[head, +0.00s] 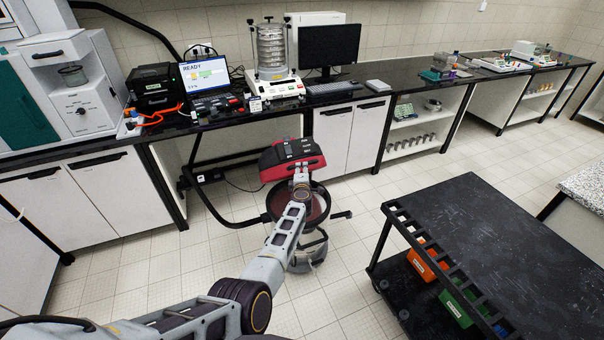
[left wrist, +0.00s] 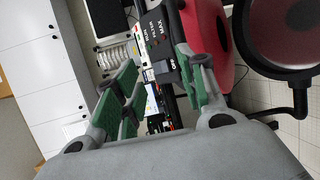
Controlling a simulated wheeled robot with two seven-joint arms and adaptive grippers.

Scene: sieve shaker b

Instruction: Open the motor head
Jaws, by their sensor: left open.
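The motor head (head: 279,168) is the red and black top of a vacuum cleaner on the floor. It stands tipped up at the far side of the drum (head: 318,207), whose round dark-red opening shows. In the left wrist view its red shell (left wrist: 213,28) and black control panel (left wrist: 176,40) are close beside the right-hand finger. The drum's round opening (left wrist: 285,30) is at upper right there. My left gripper (head: 301,168) is at the head's near side. Its green-padded fingers (left wrist: 163,90) are apart with nothing clearly held. I cannot tell whether a finger touches the head.
A black bench (head: 400,97) with a sieve shaker (head: 272,60), laptop and monitor runs behind the vacuum. A black cart (head: 490,225) with orange and green bins stands at right. A black hose (head: 225,215) lies left of the drum.

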